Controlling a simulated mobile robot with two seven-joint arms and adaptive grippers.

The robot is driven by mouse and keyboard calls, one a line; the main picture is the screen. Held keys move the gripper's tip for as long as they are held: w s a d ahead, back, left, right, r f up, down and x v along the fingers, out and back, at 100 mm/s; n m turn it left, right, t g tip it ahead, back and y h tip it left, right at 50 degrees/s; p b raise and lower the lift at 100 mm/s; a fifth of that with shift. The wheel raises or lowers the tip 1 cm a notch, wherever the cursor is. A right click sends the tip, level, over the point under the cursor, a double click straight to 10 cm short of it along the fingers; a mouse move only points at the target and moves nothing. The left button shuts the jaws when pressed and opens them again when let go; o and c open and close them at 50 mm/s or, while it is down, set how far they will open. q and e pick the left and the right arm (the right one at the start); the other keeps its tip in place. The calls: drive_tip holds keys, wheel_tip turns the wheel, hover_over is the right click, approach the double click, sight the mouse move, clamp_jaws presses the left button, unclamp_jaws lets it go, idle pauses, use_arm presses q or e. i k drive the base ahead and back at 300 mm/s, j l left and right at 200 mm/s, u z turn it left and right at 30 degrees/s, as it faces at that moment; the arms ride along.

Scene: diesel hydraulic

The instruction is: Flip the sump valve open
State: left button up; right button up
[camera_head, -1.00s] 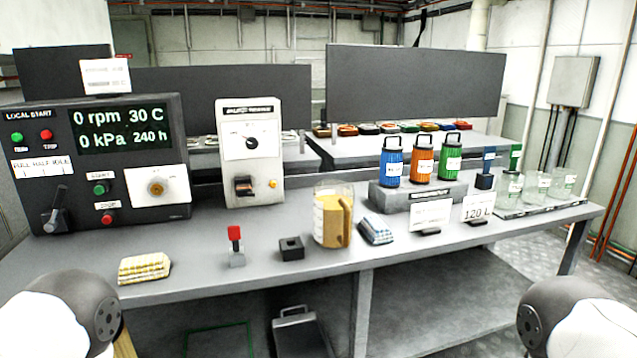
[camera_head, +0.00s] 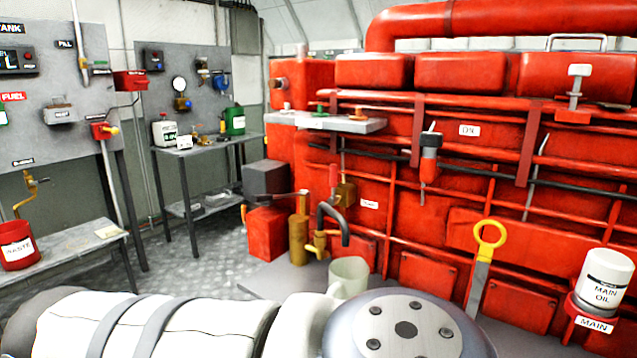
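A large red engine (camera_head: 480,190) fills the right side of the view. Low at its left end, a brass cylinder (camera_head: 298,238) stands beside a brass tap with a dark curved spout (camera_head: 330,212). A small brass fitting with a red lever (camera_head: 334,178) sits just above. A pale jug (camera_head: 349,275) stands below the spout. No label reading sump is legible, so I cannot tell which fitting is the sump valve. One of my arms crosses the bottom of the view from the left, in front of the jug's base. Neither gripper shows.
A yellow-ringed dipstick (camera_head: 487,246) and a white main oil filter (camera_head: 603,282) are on the engine's right. A red waste bucket (camera_head: 17,245) sits on a grey bench (camera_head: 75,258) at left. A second bench (camera_head: 205,150) stands behind. Floor between them is clear.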

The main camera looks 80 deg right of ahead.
sight(333, 200)
drive_tip(key=z, duration=2.65)
